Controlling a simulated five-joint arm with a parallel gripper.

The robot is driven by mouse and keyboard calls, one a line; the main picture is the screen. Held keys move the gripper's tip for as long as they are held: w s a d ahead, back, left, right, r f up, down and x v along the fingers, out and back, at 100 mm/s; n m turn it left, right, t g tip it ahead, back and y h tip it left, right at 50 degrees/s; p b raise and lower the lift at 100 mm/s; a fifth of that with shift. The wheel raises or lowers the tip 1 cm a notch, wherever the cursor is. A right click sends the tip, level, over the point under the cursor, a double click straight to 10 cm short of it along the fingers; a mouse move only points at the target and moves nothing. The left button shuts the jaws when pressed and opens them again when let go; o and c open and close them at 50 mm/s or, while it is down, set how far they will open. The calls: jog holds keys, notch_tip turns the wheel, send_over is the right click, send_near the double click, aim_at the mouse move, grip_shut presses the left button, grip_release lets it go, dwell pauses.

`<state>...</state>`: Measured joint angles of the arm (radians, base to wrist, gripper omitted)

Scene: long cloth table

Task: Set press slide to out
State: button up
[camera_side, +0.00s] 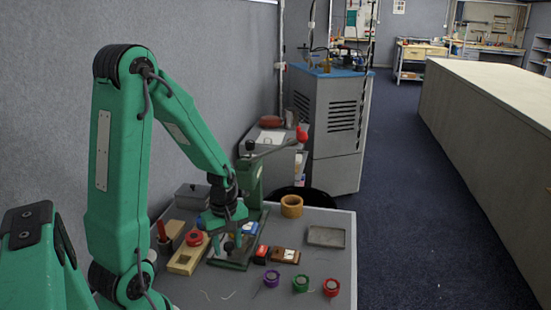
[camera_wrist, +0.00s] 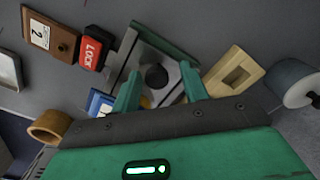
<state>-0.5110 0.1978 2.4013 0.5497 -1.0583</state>
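The green press (camera_side: 250,185) stands on the grey table, with its red-knobbed lever (camera_side: 301,135) reaching up to the right. In the wrist view its green base (camera_wrist: 165,45) carries a grey metal slide plate (camera_wrist: 150,57) with a round black knob (camera_wrist: 157,76). My gripper (camera_wrist: 160,88) is open, its two green fingers apart, with the black knob showing between and beyond them. In the side view my gripper (camera_side: 232,240) points down over the press base and hides much of the slide. Contact with the knob cannot be told.
A red LOCK block (camera_wrist: 91,53) and a brown block marked 2 (camera_wrist: 50,36) lie left of the press in the wrist view. A wooden block with a slot (camera_wrist: 234,75) lies right. A wooden ring (camera_side: 291,206), a metal tray (camera_side: 325,237) and several coloured spools (camera_side: 301,284) are nearby.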

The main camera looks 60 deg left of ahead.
jog(key=shift+w+a+r, duration=0.1)
dwell(0.3)
jog(key=shift+r, duration=3.85)
jog(key=s+d+r+m+t, duration=0.1)
jog(key=d+r+m+t, duration=0.1)
jog(key=d+r+m, duration=0.4)
jog(key=s+d+r+m+t, duration=0.2)
jog(key=d+r+m, duration=0.5)
jog(key=m, duration=0.5)
jog(key=shift+s+d+t, duration=0.25)
jog(key=shift+d+t, duration=0.55)
